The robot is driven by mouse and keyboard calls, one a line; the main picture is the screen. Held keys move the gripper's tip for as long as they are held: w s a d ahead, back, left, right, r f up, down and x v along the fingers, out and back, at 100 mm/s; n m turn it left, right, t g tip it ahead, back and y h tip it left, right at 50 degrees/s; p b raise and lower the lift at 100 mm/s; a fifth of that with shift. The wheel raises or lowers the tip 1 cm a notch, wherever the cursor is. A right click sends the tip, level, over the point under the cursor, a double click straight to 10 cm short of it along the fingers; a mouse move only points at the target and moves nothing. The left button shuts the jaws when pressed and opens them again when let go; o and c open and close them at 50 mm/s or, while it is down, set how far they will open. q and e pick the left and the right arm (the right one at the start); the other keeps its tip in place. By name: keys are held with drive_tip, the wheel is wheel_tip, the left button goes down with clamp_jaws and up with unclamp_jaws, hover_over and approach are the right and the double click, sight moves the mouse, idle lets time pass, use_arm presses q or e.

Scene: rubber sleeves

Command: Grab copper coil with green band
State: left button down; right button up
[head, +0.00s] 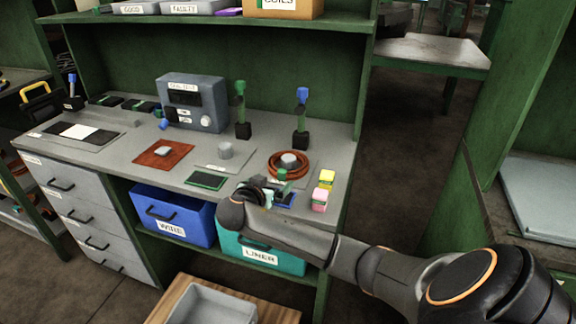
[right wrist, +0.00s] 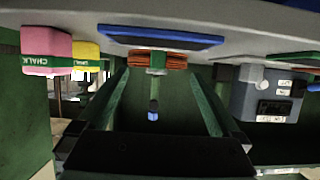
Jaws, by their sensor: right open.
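The copper coil (head: 289,163) lies on the grey bench top around a short grey post, with a small green band at its near side. In the right wrist view, which is upside down, the copper coil (right wrist: 175,61) shows ahead with the green band (right wrist: 157,62) at its middle. My right gripper (head: 264,192) is over the bench's front edge, just short of the coil and to its left. Its jaws are open and nothing shows between them. My left gripper is in neither view.
Pink (head: 320,199) and yellow (head: 326,179) blocks stand right of my gripper. A blue-topped tool (head: 301,120) stands behind the coil. A grey meter box (head: 192,101) is at back left. Blue (head: 172,216) and teal (head: 262,250) bins sit below the bench top.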

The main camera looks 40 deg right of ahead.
sight(282, 176)
drive_tip(key=x, duration=0.5)
drive_tip(key=shift+s+d+f, duration=0.1)
drive_tip(key=shift+f, duration=0.15)
clamp_jaws()
idle(0.5)
idle(0.6)
drive_tip(key=shift+r, duration=0.15)
